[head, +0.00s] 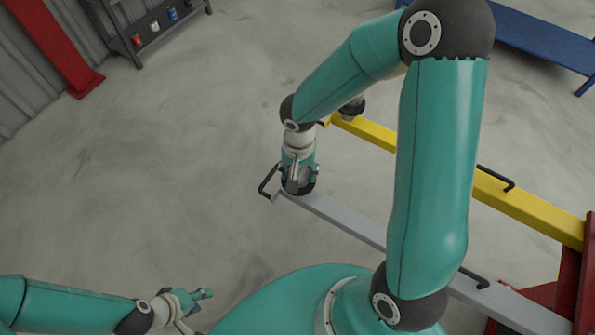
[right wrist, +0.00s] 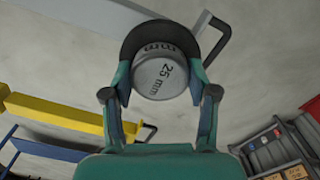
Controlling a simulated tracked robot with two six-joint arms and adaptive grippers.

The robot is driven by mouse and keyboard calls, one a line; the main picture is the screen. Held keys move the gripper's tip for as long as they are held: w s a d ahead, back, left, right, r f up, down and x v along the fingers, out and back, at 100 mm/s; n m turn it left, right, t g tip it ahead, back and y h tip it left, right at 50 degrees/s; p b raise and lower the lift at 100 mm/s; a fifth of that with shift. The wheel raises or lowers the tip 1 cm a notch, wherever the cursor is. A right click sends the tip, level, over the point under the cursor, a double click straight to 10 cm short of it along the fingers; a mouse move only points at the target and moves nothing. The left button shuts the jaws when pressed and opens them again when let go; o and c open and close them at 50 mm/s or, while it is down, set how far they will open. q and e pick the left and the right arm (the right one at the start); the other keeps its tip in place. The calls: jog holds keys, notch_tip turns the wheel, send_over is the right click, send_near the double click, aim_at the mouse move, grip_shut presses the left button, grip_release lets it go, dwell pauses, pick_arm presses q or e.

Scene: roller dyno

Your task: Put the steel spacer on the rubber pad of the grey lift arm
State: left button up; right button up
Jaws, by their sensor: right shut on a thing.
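The steel spacer (right wrist: 160,78), a short grey cylinder marked "25 mm", sits between the fingers of my right gripper (head: 299,178) in the right wrist view. The gripper is shut on it. The dark round rubber pad (right wrist: 158,35) shows behind the spacer, which overlaps much of it; I cannot tell whether they touch. In the head view the gripper is at the free end of the grey lift arm (head: 345,218) and largely hides the spacer. My left gripper (head: 196,301) is low at the left, away from the lift arm; its opening is unclear.
A yellow lift arm (head: 490,194) runs behind the grey one. Both lead to a red post (head: 577,275) at the right. A black bent handle (head: 267,181) stands beside the grey arm's end. A shelf rack (head: 128,38) is at the back left. Open floor lies left.

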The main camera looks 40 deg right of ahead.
aim_at(299, 173)
jog(key=shift+r, duration=0.1)
jog(key=o, duration=1.3)
jog(key=shift+o, duration=0.2)
notch_tip(299, 173, up, 12)
jog(key=shift+p, duration=0.4)
